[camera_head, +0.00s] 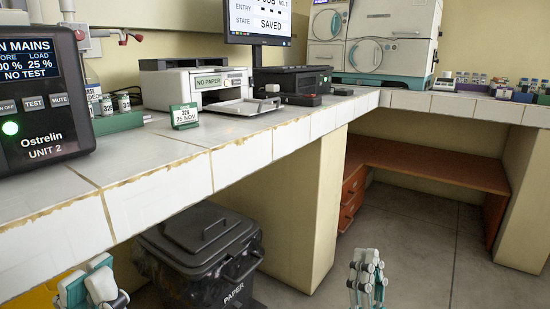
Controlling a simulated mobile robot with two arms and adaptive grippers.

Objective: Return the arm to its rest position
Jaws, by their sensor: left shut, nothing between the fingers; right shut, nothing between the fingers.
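My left gripper (101,290) shows at the bottom left, in front of and below the counter's front edge. Its fingers are shut with nothing in them, and its arm is mostly cut off by the frame. My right gripper (367,268) points up at the bottom, right of centre, over the floor. Its fingers are together and empty. Neither gripper touches the counter or anything on it.
The white-tiled counter (160,190) runs along the left and back. It bears an Ostrelin unit (45,95), a printer (197,85), a date sign (185,116) and a monitor (258,20). A black paper bin (205,255) stands below. Floor (420,250) at right is clear.

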